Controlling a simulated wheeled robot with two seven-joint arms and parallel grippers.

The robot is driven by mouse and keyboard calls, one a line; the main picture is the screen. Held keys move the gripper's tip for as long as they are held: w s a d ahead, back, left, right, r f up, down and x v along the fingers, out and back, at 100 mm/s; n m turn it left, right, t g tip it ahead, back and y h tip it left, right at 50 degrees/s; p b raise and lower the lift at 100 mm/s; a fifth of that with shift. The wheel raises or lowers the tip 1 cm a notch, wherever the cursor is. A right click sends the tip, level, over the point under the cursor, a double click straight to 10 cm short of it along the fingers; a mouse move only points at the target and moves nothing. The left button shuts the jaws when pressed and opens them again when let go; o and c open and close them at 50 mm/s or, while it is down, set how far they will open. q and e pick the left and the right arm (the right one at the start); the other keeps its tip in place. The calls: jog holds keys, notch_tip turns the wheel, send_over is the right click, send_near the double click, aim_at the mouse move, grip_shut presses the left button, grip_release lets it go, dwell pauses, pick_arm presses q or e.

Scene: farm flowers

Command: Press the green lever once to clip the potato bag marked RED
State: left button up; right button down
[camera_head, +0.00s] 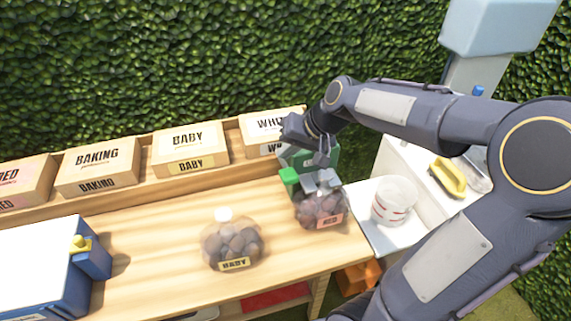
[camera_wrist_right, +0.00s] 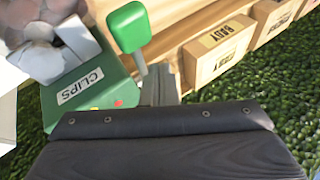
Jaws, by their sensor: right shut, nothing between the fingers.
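The potato bag marked RED (camera_head: 318,210) stands at the right end of the wooden bench, its top against grey parts of the green clip machine (camera_head: 330,158). The machine, labelled CLIPS (camera_wrist_right: 95,97), also shows in the right wrist view, with potatoes (camera_wrist_right: 35,22) at its upper left. The green lever (camera_head: 289,177) stands up beside the bag; its block-shaped handle (camera_wrist_right: 127,27) and thin stem show in the wrist view. My right gripper (camera_head: 322,158) is shut and empty, close to the lever; contact is unclear. My left gripper is out of view.
A bag marked BABY (camera_head: 231,245) stands left on the bench. Boxes marked BAKING (camera_head: 97,167), BABY (camera_head: 190,146) and others line the back. A blue device (camera_head: 92,262) with a yellow knob is at left. A white bucket (camera_head: 394,201) stands right.

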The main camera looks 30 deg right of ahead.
aim_at(286, 165)
jog(key=r+p, duration=0.1)
jog(key=r, duration=0.1)
jog(key=w+r+p, duration=0.1)
jog(key=r+p, duration=0.1)
jog(key=shift+d+r, duration=0.1)
dwell(0.8)
jog(key=s+a+f+n, duration=0.1)
jog(key=s+a, duration=0.3)
jog(key=s, duration=0.6)
jog(key=s+a+f+n, duration=0.2)
jog(key=s+a, duration=0.1)
jog(key=s, duration=0.8)
jog(key=shift+s+a+n, duration=0.25)
jog(key=shift+a+n, duration=0.05)
jog(key=shift+a, duration=0.1)
